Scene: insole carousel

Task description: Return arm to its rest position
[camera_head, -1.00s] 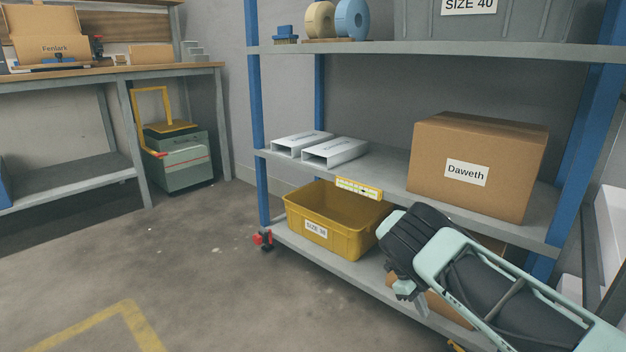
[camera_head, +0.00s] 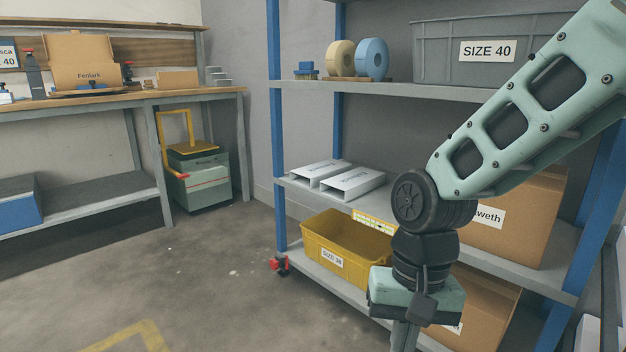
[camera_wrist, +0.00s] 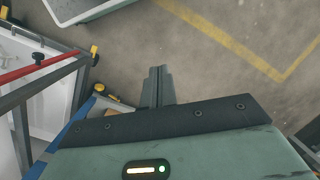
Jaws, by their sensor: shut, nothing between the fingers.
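My gripper (camera_head: 404,338) hangs pointing down in front of the shelf rack at the lower middle right of the head view, its tips at the bottom edge. In the wrist view its fingers (camera_wrist: 158,86) are together with nothing between them, over the concrete floor. My arm crosses the right side of the head view and hides part of the rack and the Daweth box.
The blue-posted rack (camera_head: 277,130) holds a yellow SIZE 38 bin (camera_head: 325,259), white sleeves (camera_head: 352,182), the Daweth box (camera_head: 535,225) and a grey SIZE 40 bin (camera_head: 440,65). A workbench (camera_head: 120,99) stands at left. A red-barred frame (camera_wrist: 40,66) is left in the wrist view. Floor at left is clear.

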